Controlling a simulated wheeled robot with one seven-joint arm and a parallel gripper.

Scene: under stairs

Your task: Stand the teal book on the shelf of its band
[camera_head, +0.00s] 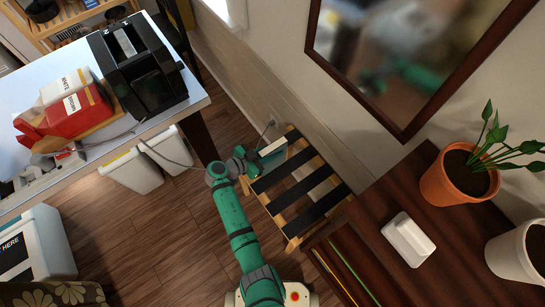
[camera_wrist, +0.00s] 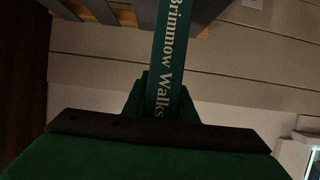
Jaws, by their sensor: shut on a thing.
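The teal book (camera_wrist: 169,60) is in my gripper (camera_wrist: 165,100), its spine lettered "Brimmow Walks" running up the wrist view. In the head view my gripper (camera_head: 252,163) is at the low slatted rack's far left corner, with the book's pale page edges (camera_head: 272,148) just beyond it. The slatted rack (camera_head: 300,188) has a light wood frame and dark slats; part of it shows at the top of the wrist view (camera_wrist: 100,8). I cannot tell whether the book touches the rack. No coloured band marking shows on it.
A dark wooden cabinet (camera_head: 375,220) with a plant pot (camera_head: 458,180) and a white object (camera_head: 408,240) is at the right. A white table (camera_head: 75,95) with a black machine (camera_head: 140,65) is at the left. The panelled wall (camera_head: 225,75) is close behind the rack. Wood floor (camera_head: 150,235) is clear left of my arm.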

